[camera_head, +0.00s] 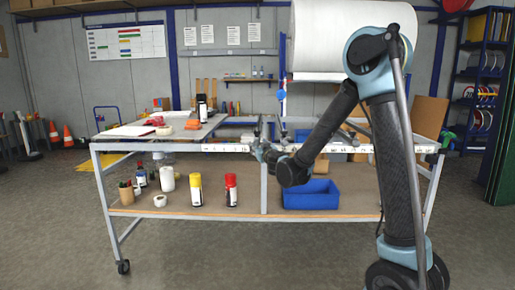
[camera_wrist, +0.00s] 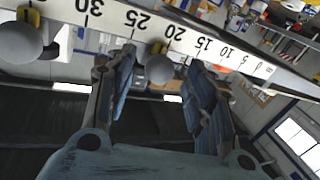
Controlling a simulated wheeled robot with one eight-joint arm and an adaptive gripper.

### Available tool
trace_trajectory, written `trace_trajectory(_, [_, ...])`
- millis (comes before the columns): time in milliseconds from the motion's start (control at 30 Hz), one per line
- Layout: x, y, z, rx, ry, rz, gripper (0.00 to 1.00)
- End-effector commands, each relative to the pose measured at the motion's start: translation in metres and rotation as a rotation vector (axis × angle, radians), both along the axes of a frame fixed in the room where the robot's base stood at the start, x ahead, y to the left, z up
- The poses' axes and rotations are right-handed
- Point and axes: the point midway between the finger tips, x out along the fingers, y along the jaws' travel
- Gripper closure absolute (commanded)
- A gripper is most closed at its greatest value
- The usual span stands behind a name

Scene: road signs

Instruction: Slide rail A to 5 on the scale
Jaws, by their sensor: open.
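A white scale strip (camera_head: 225,147) runs along the front edge of the table. In the wrist view the scale (camera_wrist: 205,43) shows numbers falling from 30 at left to 0 at right. A round grey knob (camera_wrist: 159,69) sits just below the strip near 20, with a yellow and black part behind it. A second grey knob (camera_wrist: 20,42) is at the left, beyond 30. No rail letter is readable. My gripper (camera_wrist: 161,62) is open, with one finger on each side of the knob near 20. Contact cannot be told. My gripper also shows at the table's front edge (camera_head: 262,151).
The lower shelf (camera_head: 180,206) holds bottles, tape rolls and a blue bin (camera_head: 311,195). A white roll (camera_head: 325,40) hangs above the table. A blue rack (camera_head: 483,75) stands at right. Orange cones (camera_head: 68,136) stand on the floor at left. Floor in front is clear.

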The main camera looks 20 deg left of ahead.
Motion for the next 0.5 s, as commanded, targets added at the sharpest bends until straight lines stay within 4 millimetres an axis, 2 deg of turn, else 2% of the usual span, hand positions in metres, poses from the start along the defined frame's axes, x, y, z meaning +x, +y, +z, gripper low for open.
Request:
trace_trajectory(200, [0.016, 0.009, 0.0, 0.0, 0.0, -0.001, 0.51])
trace_trajectory(500, [0.018, 0.011, 0.0, 0.0, 0.0, -0.001, 0.51])
